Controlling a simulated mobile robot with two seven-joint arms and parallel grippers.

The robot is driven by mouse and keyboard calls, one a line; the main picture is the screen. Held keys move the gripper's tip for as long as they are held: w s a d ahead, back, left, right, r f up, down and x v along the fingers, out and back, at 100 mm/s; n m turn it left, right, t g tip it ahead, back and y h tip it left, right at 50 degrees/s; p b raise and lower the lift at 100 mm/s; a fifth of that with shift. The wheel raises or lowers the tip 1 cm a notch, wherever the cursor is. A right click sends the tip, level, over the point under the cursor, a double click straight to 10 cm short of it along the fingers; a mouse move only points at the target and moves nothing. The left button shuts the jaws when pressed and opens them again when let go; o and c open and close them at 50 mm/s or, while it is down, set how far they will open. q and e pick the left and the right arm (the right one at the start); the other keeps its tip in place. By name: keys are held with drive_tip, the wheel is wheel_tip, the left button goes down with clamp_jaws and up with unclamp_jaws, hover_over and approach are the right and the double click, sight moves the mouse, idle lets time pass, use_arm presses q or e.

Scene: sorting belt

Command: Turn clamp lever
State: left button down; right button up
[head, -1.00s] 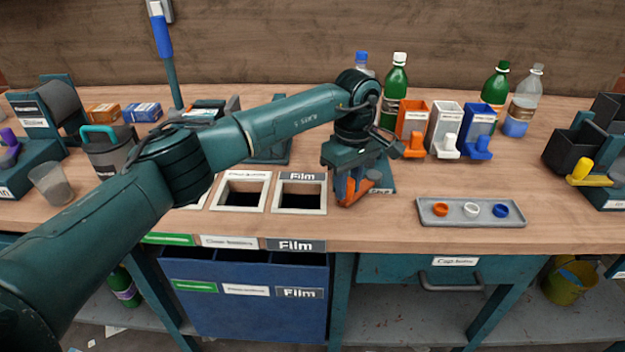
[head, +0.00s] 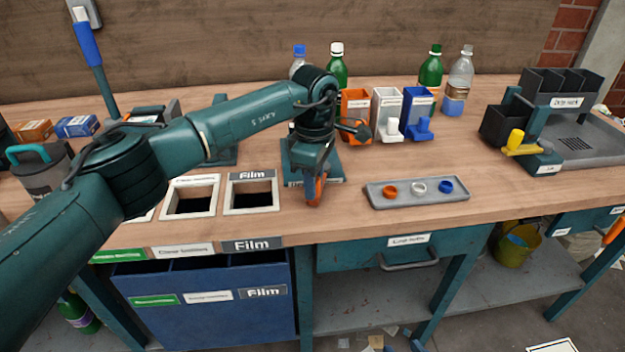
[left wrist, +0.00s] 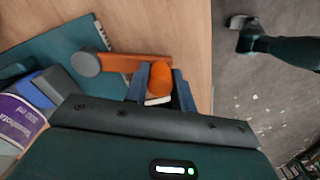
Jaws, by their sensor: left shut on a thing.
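The orange clamp lever (left wrist: 122,62) shows in the left wrist view, with a round grey pivot (left wrist: 86,63) at its left end. My left gripper (left wrist: 160,88) is shut on the lever's orange end knob, one finger on each side. In the head view the left gripper (head: 315,190) is low over the bench's front part, with a bit of orange between its fingers. The teal clamp base (head: 328,172) is partly hidden behind it. A bottle with a purple label (left wrist: 20,115) lies beside the lever in the wrist view, partly cut off. My right gripper is not in view.
The film opening (head: 252,197) is just left of the gripper. A grey tray (head: 418,198) with three small caps is to the right. Orange, white and blue dispensers (head: 387,115) and several bottles stand behind. A black bin rack (head: 560,95) is far right.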

use_arm(q)
drive_tip(key=c, duration=1.2)
unclamp_jaws()
drive_tip(key=shift+o, duration=0.2)
wheel_tip(320, 180, up, 13)
drive_tip(key=shift+r, duration=0.15)
